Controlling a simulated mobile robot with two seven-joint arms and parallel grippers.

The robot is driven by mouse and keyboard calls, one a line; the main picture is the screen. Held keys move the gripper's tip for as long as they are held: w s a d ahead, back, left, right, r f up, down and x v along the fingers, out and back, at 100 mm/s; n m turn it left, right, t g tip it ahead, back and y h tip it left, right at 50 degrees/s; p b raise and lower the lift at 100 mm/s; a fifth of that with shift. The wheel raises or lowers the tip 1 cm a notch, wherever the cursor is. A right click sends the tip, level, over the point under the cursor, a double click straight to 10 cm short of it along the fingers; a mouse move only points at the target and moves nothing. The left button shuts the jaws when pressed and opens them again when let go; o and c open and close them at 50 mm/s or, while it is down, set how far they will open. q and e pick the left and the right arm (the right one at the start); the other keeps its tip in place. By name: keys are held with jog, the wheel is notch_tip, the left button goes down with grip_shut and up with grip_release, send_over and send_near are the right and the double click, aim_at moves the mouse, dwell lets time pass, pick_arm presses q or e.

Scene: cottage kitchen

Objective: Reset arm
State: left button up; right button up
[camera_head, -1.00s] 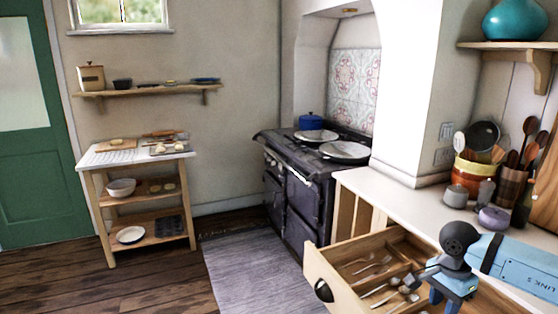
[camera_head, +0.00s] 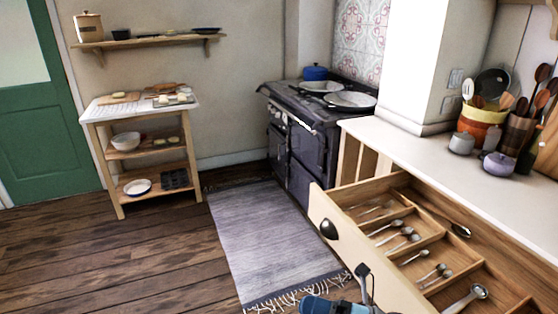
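My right gripper (camera_head: 366,284) shows at the bottom edge, in front of the open drawer's front panel. Only a small dark part of it shows, beside a blue piece of my arm, and I cannot tell whether its fingers are open or shut. My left gripper is out of view. The wooden drawer (camera_head: 374,256) is pulled out from under the white worktop. Several spoons (camera_head: 390,226) and other cutlery lie in its compartments.
The white worktop (camera_head: 440,160) bears pots and a utensil holder (camera_head: 516,133). A black range cooker (camera_head: 306,150) stands beyond the drawer. A grey rug (camera_head: 268,240) lies on the floor. A small wooden shelf unit (camera_head: 118,203) stands at the left, with open floor before it.

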jog(key=s+d+f+n+t+h+b, duration=0.15)
jog(key=s+d+f+n+h, duration=0.3)
jog(key=f+n, duration=0.55)
jog(key=s+d+f+n+t+h+b, duration=0.15)
jog(key=s+d+f+n+h, duration=0.35)
jog(key=n, duration=0.9)
jog(key=s+d+f+n+t+h+b, duration=0.1)
jog(key=s+d+f+n+t+h, duration=0.2)
jog(key=f+n+h, duration=0.7)
pick_arm(q)
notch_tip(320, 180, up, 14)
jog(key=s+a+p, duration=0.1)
jog(key=p, duration=2.1)
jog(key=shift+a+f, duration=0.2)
pick_arm(e)
notch_tip(320, 180, up, 18)
jog(key=s+d+n+y, duration=0.1)
jog(key=y, duration=0.2)
jog(key=shift+f+n, duration=0.15)
jog(key=shift+n, duration=0.25)
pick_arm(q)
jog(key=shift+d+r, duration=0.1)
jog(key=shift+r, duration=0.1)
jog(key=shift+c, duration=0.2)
